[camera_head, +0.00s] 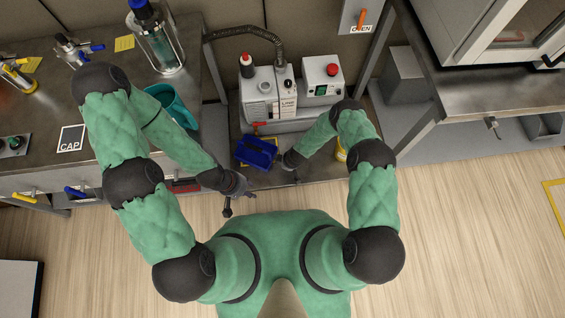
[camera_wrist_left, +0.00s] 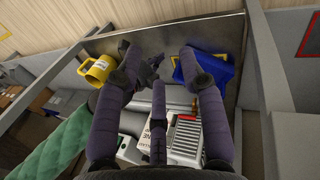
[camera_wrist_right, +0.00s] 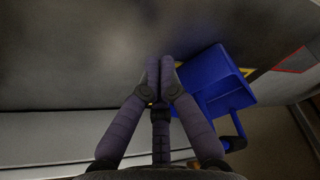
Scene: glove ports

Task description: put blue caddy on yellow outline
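The blue caddy (camera_head: 256,152) sits on the grey bench in front of the white machine and looks turned askew over the yellow outline (camera_head: 272,141). Only parts of the outline show around it. In the left wrist view the caddy (camera_wrist_left: 219,78) is partly behind a finger. My left gripper (camera_head: 238,203) is open and empty in the head view, at the bench's front edge, below and left of the caddy. My right gripper (camera_head: 288,161) is just right of the caddy. In the right wrist view its fingers (camera_wrist_right: 160,64) are together, beside the caddy (camera_wrist_right: 213,82), with nothing seen between them.
The white machine (camera_head: 270,92) stands behind the caddy. A yellow mug (camera_wrist_left: 97,70) stands on the bench, mostly hidden by my right arm in the head view. A teal container (camera_head: 176,103) is on the left counter. A red outline (camera_wrist_right: 296,61) lies beyond the caddy.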

